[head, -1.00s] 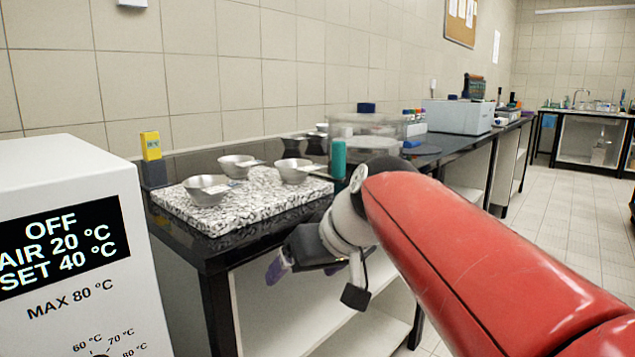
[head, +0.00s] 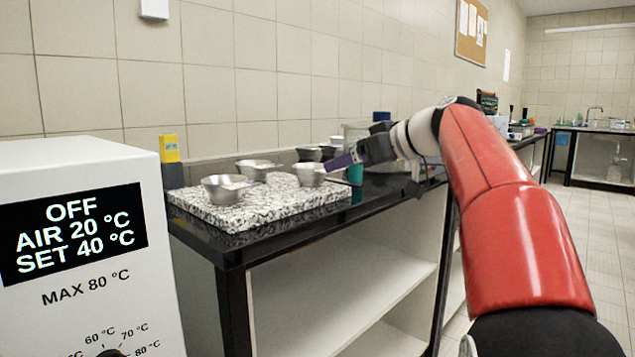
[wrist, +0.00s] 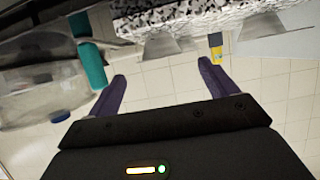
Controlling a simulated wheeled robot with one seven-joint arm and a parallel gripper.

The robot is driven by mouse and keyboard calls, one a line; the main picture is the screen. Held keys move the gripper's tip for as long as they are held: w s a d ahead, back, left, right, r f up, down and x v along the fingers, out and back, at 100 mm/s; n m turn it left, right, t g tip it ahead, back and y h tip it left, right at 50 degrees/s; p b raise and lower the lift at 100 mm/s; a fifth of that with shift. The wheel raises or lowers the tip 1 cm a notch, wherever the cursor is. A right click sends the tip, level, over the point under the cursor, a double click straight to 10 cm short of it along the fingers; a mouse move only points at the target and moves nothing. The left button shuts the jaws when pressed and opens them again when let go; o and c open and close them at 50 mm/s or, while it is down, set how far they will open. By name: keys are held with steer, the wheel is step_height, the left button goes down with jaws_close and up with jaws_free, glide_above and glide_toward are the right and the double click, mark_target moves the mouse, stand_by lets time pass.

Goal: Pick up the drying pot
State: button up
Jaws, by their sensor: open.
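Small metal pots stand on a speckled stone slab (head: 250,213): one at front left (head: 227,189), one behind it (head: 258,169) and one at right (head: 309,174). I cannot tell which is the drying pot. My gripper (head: 333,163) is open and empty, just right of the right pot, with its purple fingers pointing left. In the wrist view, which looks upside down, the gap of my gripper (wrist: 162,69) faces a pot (wrist: 174,45). Another pot (wrist: 262,30) shows to the right, beyond the right finger. The fingers appear apart from the pots.
A teal cylinder (head: 356,174) stands close under my gripper. Darker bowls (head: 308,153) lie behind the slab. A yellow-topped block (head: 170,150) stands at the slab's back left. A white box with a display (head: 75,230) fills the left foreground. A clear container (wrist: 45,90) shows in the wrist view.

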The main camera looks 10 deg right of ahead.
mark_target(316, 176)
steer(key=x, duration=0.7)
steer(key=shift+w+a+p, duration=0.2)
steer(key=shift+w+p, duration=0.1)
steer(key=c, duration=1.1)
